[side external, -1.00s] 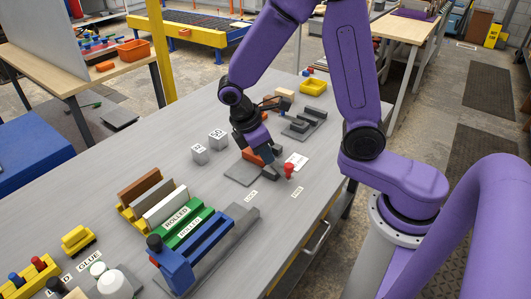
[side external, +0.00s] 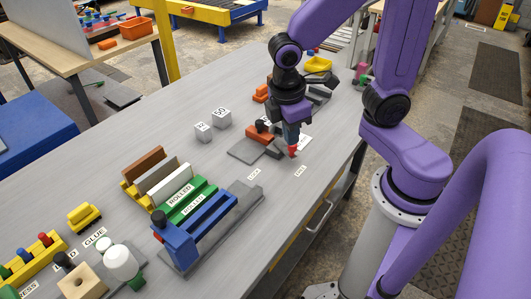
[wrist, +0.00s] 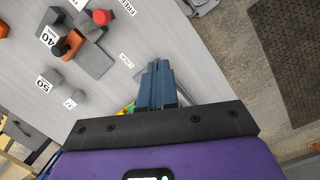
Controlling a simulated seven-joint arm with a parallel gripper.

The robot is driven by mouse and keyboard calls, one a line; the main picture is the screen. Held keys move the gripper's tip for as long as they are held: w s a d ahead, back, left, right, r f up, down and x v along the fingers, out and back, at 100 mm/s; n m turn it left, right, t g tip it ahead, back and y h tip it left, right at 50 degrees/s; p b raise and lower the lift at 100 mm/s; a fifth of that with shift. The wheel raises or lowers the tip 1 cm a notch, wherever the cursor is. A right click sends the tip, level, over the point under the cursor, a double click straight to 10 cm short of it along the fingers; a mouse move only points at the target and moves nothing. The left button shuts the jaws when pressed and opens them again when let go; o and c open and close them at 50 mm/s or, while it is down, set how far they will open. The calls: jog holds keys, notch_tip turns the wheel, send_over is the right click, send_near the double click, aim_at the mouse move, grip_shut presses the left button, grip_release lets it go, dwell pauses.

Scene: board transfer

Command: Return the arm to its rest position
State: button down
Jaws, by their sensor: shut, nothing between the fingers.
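My gripper (side external: 291,142) points down over the table, beside the orange clamp block (side external: 265,127) and in line with a small red knob (side external: 292,153) in the side view. In the wrist view my blue fingers (wrist: 158,84) are together with nothing between them. The clamp's orange part (wrist: 73,42) and the red knob (wrist: 101,17) lie apart from the fingers there, on the upper left. How high the fingertips are above the table is hard to tell.
Two grey cubes (side external: 203,132) stand left of the clamp. A blue fixture (side external: 195,228), coloured racks and a white bottle (side external: 121,262) occupy the table's near part. Bare tabletop lies left of the cubes.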

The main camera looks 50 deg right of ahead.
jog(key=s+r+y, duration=0.2)
jog(key=s, duration=0.8)
jog(key=shift+s+d+r+n+t, duration=0.25)
jog(key=shift+r+n+t, duration=0.05)
jog(key=shift+r, duration=0.1)
